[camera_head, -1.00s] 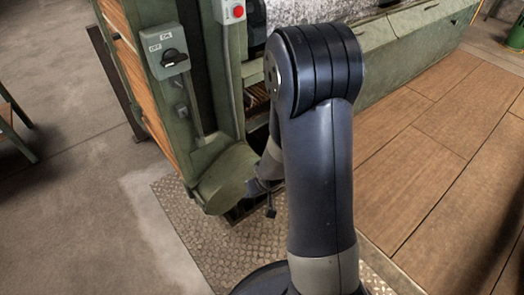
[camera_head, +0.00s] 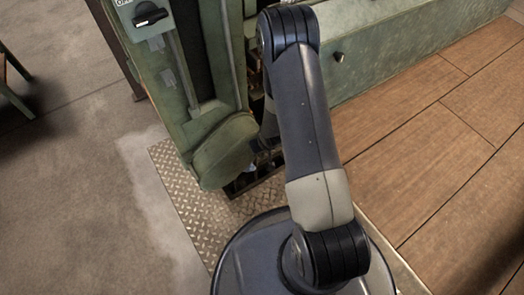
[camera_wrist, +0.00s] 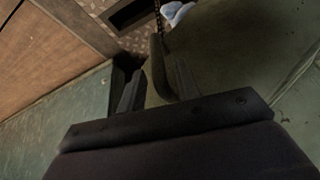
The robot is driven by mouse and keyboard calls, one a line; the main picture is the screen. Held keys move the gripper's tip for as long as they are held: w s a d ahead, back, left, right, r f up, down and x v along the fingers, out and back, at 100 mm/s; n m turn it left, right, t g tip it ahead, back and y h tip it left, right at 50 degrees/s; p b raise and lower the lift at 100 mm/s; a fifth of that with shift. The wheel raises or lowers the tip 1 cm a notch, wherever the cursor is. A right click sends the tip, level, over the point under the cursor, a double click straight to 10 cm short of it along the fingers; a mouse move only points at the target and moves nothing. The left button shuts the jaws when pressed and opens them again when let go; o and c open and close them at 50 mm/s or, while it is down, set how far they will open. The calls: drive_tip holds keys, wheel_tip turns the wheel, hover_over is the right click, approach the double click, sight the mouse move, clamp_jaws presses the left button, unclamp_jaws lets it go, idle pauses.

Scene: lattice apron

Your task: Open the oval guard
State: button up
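The oval guard (camera_head: 225,152) is a green rounded cover low on the green machine, left of my arm in the head view. It stands at an angle over a dark gap. In the wrist view, my gripper (camera_wrist: 157,88) has its two dark fingers apart. A dark, narrow, rounded piece (camera_wrist: 159,68) shows between and just beyond them; it may be the guard seen edge-on. I cannot tell whether the fingers touch it. In the head view my gripper is hidden behind the guard and my arm.
A dark switch (camera_head: 150,17) is on the machine's upper left. A diamond-plate strip (camera_head: 197,222) lies below the guard. Brown floor panels (camera_head: 430,140) spread on the right; open concrete (camera_head: 70,190) lies left. A blue-white item (camera_wrist: 178,13) shows beyond the fingers.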

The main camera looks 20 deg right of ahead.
drive_tip(key=shift+b+x, duration=0.35)
drive_tip(key=shift+x, duration=1.25)
clamp_jaws()
